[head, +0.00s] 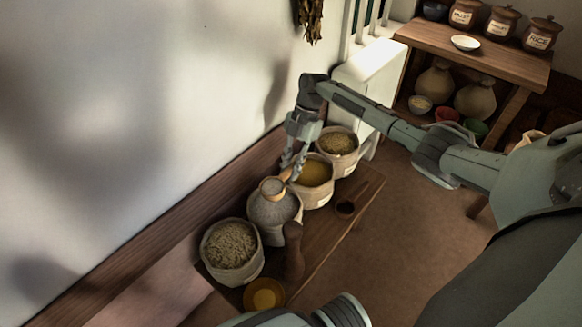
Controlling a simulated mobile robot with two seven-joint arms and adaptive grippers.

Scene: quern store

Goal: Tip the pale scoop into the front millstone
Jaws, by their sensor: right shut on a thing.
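My right gripper (293,163) reaches down over a row of sacks on a low wooden bench. It is shut on the handle of the pale scoop (272,188). The scoop's round bowl is at or just above the mouth of a sack with grey, speckled contents (270,212). I cannot tell whether the scoop touches those contents, or what is in its bowl. I see nothing that is clearly a millstone in this view. My left gripper is not in view.
A sack of coarse grain (230,246) stands left of the grey one; a yellow-filled sack (316,172) and another grain sack (338,142) stand behind. A brown upright object (293,252), a yellow bowl (264,294) and a dark scoop (345,207) are near the bench's front.

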